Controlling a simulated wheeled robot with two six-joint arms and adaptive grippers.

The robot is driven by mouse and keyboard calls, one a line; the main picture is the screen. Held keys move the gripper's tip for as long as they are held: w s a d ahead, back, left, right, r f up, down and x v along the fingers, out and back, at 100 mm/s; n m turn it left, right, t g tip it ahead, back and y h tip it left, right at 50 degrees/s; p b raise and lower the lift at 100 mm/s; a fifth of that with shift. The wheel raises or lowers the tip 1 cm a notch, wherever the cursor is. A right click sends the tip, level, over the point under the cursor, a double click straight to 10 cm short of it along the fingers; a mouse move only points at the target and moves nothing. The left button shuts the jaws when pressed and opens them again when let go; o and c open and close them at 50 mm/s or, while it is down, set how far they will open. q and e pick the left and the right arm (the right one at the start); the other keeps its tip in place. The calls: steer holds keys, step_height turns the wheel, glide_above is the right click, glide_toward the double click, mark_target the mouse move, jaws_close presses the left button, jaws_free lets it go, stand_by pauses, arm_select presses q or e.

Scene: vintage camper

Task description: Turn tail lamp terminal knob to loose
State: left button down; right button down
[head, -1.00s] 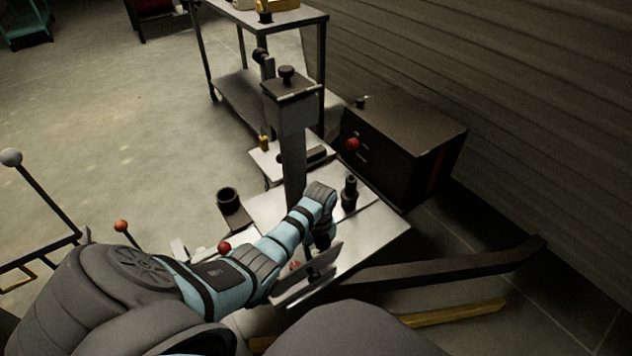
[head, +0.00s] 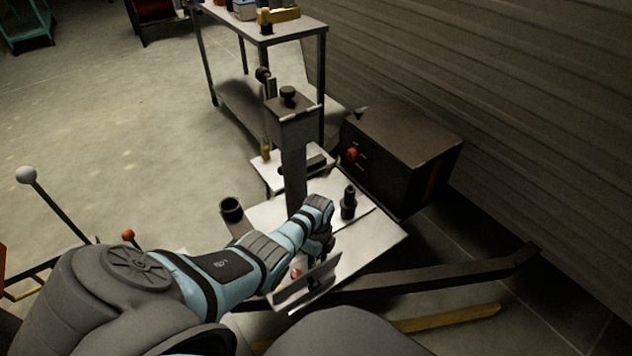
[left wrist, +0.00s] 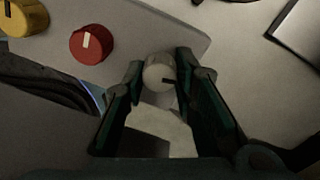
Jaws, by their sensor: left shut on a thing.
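A grey panel (left wrist: 185,30) carries a row of round knobs in the left wrist view. My left gripper (left wrist: 160,82) is shut on the white knob (left wrist: 157,72), one finger on each side of it. The knob's dark pointer mark points to the right in that view. A red knob (left wrist: 91,44) with a white mark sits to its left, and a yellow knob (left wrist: 24,17) is farther left. In the head view my left gripper (head: 322,252) is at the tilted panel (head: 308,287), where the red knob (head: 296,273) shows and the white one is hidden. My right gripper is out of view.
A metal post (head: 293,160) with a black top knob stands behind the gripper. A black upright fitting (head: 348,203) is to its right on the pale plate (head: 375,240). A dark drawer cabinet (head: 405,150) stands by the ribbed wall. A dark bar (head: 450,268) runs to the right.

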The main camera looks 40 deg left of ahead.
arm_select(q)
steer(key=n, duration=0.3)
steer(key=shift+n+p, duration=0.35)
steer(key=shift+n, duration=0.05)
steer(key=n, duration=0.3)
steer(key=shift+a+n, duration=0.1)
steer(key=shift+n, duration=0.2)
steer(key=n+p, duration=0.1)
steer(key=n, duration=0.3)
steer(key=shift+n, duration=2)
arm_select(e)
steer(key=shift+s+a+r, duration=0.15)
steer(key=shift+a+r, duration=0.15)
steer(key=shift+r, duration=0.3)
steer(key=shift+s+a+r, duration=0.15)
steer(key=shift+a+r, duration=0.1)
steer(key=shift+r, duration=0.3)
arm_select(q)
steer(key=c, duration=1.3)
jaws_free()
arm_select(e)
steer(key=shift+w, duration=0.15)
